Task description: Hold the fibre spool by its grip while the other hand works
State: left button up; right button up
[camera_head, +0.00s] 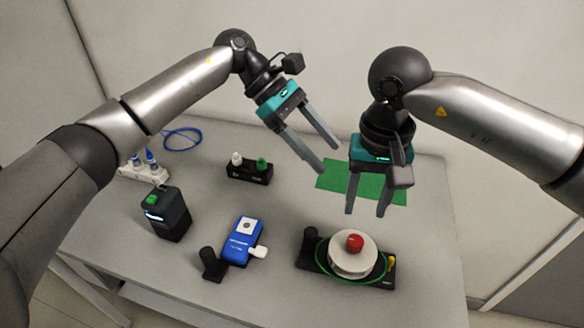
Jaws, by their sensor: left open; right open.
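The fibre spool (341,266) is a pale disc with a green fibre around it and a red knob (354,242) on top. It sits on a black base (382,282) at the front right of the table. A black upright grip (309,243) stands at the base's left end. My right gripper (366,212) is open and empty, pointing down above and behind the spool. My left gripper (330,158) is open and empty, higher up, over the left part of the green mat. Neither gripper appears to touch the spool or its grip.
A green mat (384,189) lies behind the spool. A blue device (240,244) with a black handle (212,263), a black box (167,214), a black holder (250,175) with white and green caps, a white rack (143,172) and a blue cable (182,139) are on the table (290,205).

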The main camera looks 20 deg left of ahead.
aim_at(309, 239)
pick_arm(q)
jog(key=s+a+f+m+g+y, duration=0.1)
jog(key=s+a+f+m+y, duration=0.25)
jog(key=f+y, duration=0.2)
jog(key=shift+m+g, duration=0.3)
jog(key=shift+m, duration=0.05)
jog(key=x, duration=1.4)
jog(key=shift+w+a+f, duration=0.1)
jog(key=shift+w+a, duration=0.05)
jog(key=shift+a, duration=0.05)
grip_shut()
